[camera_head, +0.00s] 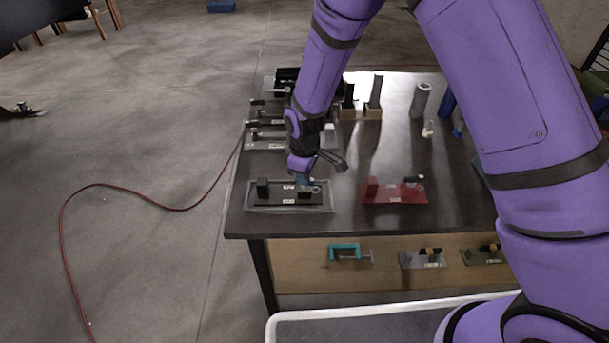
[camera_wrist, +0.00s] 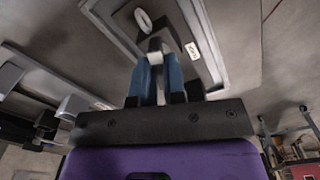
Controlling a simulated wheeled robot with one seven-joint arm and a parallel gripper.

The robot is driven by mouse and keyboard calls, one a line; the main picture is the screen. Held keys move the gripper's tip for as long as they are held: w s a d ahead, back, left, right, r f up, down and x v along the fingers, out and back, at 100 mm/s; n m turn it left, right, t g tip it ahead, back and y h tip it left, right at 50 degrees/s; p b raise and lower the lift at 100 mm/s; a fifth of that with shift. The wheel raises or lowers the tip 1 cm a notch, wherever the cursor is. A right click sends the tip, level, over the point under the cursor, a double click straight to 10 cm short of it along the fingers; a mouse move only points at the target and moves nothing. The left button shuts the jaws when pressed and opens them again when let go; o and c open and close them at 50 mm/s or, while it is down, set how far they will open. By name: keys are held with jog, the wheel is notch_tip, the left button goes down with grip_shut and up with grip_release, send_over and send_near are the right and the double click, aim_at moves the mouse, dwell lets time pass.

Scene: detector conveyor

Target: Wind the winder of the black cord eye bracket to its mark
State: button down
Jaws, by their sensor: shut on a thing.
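The black cord eye bracket (camera_head: 275,199) lies in a shallow grey tray (camera_head: 288,210) at the table's near left corner. It has a dark upright block at its left end and a second block at its right. My gripper (camera_head: 304,184) points down over the right part of the bracket. In the wrist view my gripper's blue fingers (camera_wrist: 158,78) are shut on a small pale piece, the winder (camera_wrist: 155,46), at the bracket (camera_wrist: 181,30). A pale ring (camera_wrist: 143,19) shows just beyond the fingertips. The winder's mark cannot be made out.
A red bracket (camera_head: 394,195) lies close to the right. Grey brackets (camera_head: 265,144) and upright cylinders (camera_head: 420,100) stand farther back. A teal clamp (camera_head: 345,253) and other brackets sit on the lower shelf. A red cord (camera_head: 180,209) runs over the floor.

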jog(key=m, duration=0.4)
jog(key=shift+m, duration=0.3)
jog(key=m, duration=0.4)
jog(key=shift+m, duration=0.3)
jog(key=c, duration=1.2)
grip_release()
notch_tip(320, 180, up, 11)
jog(key=shift+f, duration=0.1)
